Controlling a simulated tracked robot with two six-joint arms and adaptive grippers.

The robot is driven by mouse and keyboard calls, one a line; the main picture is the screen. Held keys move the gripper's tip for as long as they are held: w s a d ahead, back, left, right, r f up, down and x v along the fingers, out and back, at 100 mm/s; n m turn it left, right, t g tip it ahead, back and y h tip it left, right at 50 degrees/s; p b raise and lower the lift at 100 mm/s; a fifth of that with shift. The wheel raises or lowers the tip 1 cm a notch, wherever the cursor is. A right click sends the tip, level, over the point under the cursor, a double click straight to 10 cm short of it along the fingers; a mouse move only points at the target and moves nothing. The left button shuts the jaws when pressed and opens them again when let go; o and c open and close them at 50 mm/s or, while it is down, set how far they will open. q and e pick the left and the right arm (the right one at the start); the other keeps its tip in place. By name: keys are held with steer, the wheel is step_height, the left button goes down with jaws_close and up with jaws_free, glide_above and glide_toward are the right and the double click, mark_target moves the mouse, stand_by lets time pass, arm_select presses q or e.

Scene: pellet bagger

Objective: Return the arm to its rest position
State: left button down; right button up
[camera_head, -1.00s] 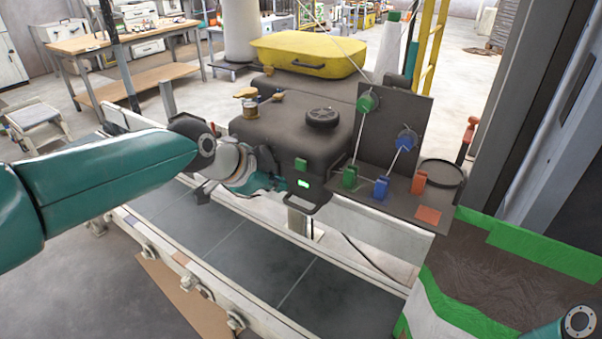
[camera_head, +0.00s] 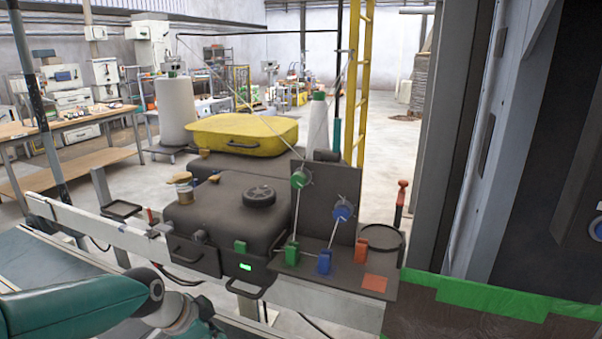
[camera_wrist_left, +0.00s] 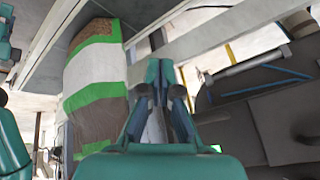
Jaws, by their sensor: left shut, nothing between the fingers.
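My left arm comes in low from the left in the head view, with its gripper (camera_head: 205,327) near the bottom edge, in front of and below the dark machine. In the wrist view the left gripper (camera_wrist_left: 160,72) has its fingers together with nothing between them. The dark bagger machine (camera_head: 225,215) with a black knob (camera_head: 259,196) and a lit green light stands behind the white rail, apart from the gripper. My right gripper is not in view.
A dark panel (camera_head: 328,215) carries green and blue knobs and coloured blocks. A white rail (camera_head: 100,228) runs before the machine. A green-banded bag (camera_wrist_left: 95,65) lies left of the gripper in the wrist view. A yellow case (camera_head: 240,135) sits behind.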

arm_select(q)
steer(key=s+d+f+n+g, duration=0.15)
steer(key=s+f, duration=0.35)
steer(key=f, duration=0.5)
steer(key=s+d+f+n+g, duration=0.1)
steer(key=s+f+g, duration=0.25)
steer(key=f, duration=0.55)
steer(key=s+d+f+n+t, duration=0.1)
steer(key=s+d+f+n, duration=0.2)
steer(key=s+f+n, duration=0.8)
steer(key=s+f, duration=0.1)
steer(key=s, duration=0.2)
steer(key=shift+s+d+f+n+h, duration=0.25)
steer(key=shift+s+d+n+h, duration=0.05)
steer(key=shift+s+d+n, duration=0.1)
